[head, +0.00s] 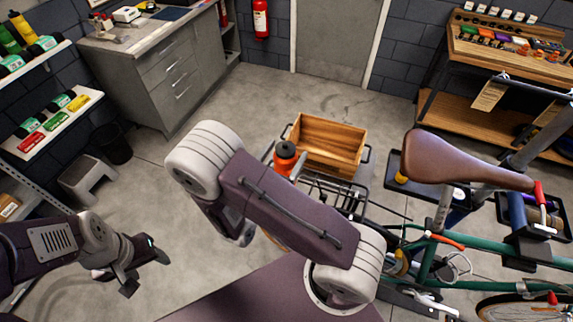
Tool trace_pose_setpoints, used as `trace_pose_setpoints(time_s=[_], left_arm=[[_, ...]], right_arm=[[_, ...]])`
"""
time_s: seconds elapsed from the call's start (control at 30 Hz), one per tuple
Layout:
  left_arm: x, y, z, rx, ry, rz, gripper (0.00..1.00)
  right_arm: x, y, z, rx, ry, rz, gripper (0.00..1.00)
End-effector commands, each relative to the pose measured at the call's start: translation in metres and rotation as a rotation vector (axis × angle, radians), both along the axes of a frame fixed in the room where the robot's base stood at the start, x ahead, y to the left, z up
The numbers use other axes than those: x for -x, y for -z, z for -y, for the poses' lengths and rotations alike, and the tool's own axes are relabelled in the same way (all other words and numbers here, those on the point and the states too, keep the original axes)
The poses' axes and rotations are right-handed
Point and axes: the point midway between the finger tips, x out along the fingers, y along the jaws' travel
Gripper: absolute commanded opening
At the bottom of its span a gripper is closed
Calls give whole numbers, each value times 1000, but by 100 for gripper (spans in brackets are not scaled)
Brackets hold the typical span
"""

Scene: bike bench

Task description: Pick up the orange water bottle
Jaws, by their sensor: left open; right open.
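The orange water bottle (283,166) has a dark cap and shows near the middle of the head view. It appears upright by the left end of the wooden crate, beside the bike's rear rack. My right arm hides some of its lower part. My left gripper (146,268) is at the lower left, open and empty, over the floor and well apart from the bottle. My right arm crosses the middle of the view just in front of the bottle. Its gripper is hidden behind its own links.
A wooden crate (328,145) sits right of the bottle. A green bike with a brown saddle (464,160) fills the right side. A grey stool (88,180) and dark bin (111,145) stand at the left. Floor between the cabinet (172,75) and crate is clear.

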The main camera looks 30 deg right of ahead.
Motion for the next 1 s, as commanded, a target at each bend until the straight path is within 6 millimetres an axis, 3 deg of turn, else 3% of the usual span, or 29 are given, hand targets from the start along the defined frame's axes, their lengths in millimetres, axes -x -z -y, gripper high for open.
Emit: trace_pose_setpoints(time_s=[0.1,0.2,0.5,0.8,1.0], left_arm=[[0,-20,0,0,0,0,60],[0,-24,0,0,0,1,60],[0,-23,0,0,0,0,60],[0,-23,0,0,0,0,60],[0,-23,0,0,0,0,60]], right_arm=[[-15,-4,18,2,9,-1,81],[-25,-1,30,1,7,-1,81],[-30,2,35,0,1,0,81],[-30,2,35,1,2,-1,0],[-30,2,35,0,2,0,0]])
